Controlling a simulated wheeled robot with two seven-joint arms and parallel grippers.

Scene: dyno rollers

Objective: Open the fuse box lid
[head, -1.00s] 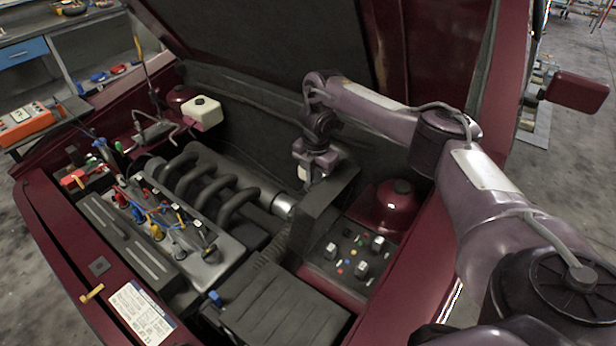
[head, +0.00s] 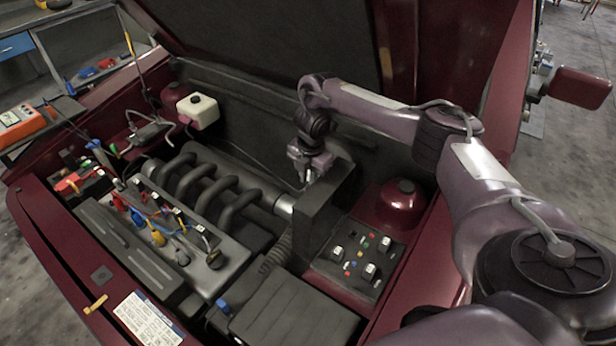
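The fuse box (head: 352,262) is at the right of the engine bay, with relays and small coloured fuses exposed. Its dark lid (head: 318,212) stands raised, roughly upright, along the box's left side. My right gripper (head: 305,180) points down just behind the lid's top edge, on the side away from the fuses. Its fingertips are small and partly hidden, so I cannot tell whether they are open or touch the lid. My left gripper is not in view.
The engine with curved intake pipes (head: 215,185) lies left of the lid. A dark ribbed box (head: 290,310) is in front. A red dome (head: 402,198) stands behind the fuse box.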

